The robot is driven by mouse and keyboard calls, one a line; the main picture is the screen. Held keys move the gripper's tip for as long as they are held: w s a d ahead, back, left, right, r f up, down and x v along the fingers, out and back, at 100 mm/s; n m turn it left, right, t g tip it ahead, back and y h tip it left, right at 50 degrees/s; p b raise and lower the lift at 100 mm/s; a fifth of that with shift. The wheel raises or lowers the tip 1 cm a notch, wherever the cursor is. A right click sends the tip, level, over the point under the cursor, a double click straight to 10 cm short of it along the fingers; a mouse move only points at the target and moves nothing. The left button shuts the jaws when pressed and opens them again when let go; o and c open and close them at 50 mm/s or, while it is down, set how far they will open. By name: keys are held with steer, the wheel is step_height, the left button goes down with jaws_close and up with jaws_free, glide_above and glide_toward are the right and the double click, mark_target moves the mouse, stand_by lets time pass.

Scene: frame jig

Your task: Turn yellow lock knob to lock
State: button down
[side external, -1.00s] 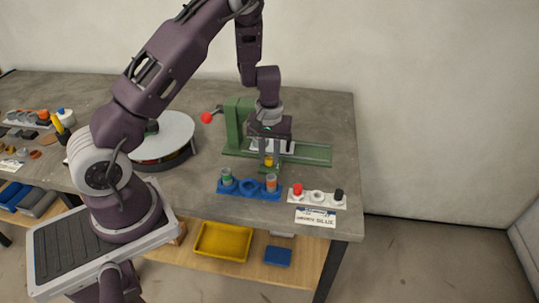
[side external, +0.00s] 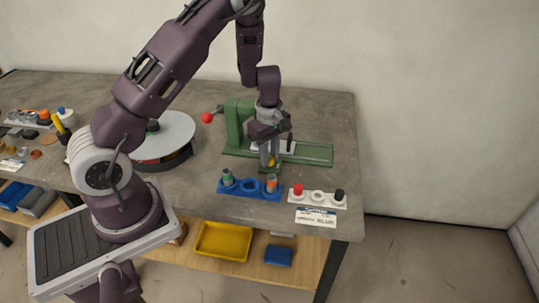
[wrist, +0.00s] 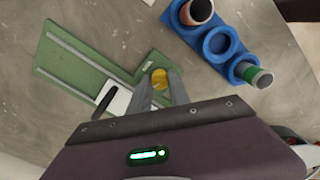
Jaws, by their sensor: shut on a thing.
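The yellow lock knob (wrist: 159,78) sits at the near edge of the green frame jig (wrist: 80,62). In the wrist view my gripper (wrist: 160,84) points down at it, with a finger on each side, shut on the knob. In the side view the knob (side external: 270,162) shows small and partly hidden below my gripper (side external: 269,163). The green jig (side external: 318,155) stands on the grey table. A white plate with a dark upright handle (side external: 289,142) sits on the jig beside my gripper.
A blue holder (side external: 249,186) with two filled places and an empty ring stands close in front of the jig. A white rack (side external: 318,198) with red and black pieces is to its right. A round turntable (side external: 168,135) and a red ball-ended lever (side external: 207,117) are at left.

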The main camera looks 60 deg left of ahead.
steer(key=shift+n, duration=0.8)
steer(key=c, duration=1.2)
jaws_free()
